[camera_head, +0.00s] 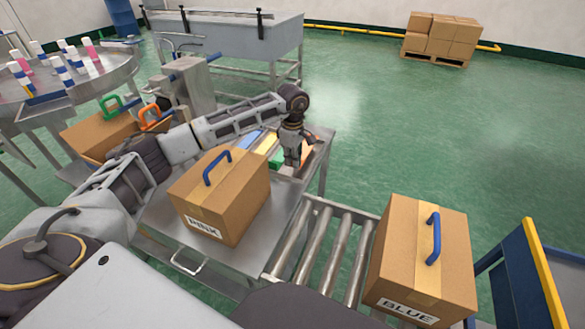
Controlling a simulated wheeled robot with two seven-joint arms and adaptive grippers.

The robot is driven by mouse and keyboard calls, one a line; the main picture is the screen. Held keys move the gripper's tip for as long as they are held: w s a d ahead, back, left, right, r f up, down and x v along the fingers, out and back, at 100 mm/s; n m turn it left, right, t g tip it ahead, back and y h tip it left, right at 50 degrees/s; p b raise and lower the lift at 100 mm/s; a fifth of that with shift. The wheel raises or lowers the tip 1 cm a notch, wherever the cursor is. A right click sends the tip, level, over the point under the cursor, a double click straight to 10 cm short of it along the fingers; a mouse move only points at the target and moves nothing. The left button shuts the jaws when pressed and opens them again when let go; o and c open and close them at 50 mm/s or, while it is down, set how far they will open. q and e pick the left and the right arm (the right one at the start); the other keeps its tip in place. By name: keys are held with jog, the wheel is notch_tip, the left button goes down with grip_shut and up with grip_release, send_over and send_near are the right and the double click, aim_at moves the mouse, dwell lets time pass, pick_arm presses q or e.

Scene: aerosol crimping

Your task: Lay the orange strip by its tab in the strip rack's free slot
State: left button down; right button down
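My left arm reaches across the steel table, and its gripper (291,160) points down over the strip rack at the table's far right edge. Coloured strips show around it: a blue strip (250,138), a yellow strip (267,144) and a green strip (276,159) to its left. A bit of the orange strip (306,153) shows just right of the fingers. The gripper hides much of the rack and the strip's tab. I cannot tell whether the fingers hold the strip, or which slot is free. My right gripper is not in view.
A carton marked PINK (222,198) stands on the table (178,228) in front of the rack. A roller conveyor (318,245) and a carton marked BLUE (421,260) lie to the right. An open carton (90,137) and a round table (55,92) with cans are left.

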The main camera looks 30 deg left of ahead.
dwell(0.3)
pick_arm(q)
jog(key=shift+f, duration=1.85)
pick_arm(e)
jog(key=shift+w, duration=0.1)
pick_arm(q)
jog(key=shift+f, duration=0.1)
jog(key=c, duration=1.6)
grip_release()
jog(key=shift+c, duration=0.2)
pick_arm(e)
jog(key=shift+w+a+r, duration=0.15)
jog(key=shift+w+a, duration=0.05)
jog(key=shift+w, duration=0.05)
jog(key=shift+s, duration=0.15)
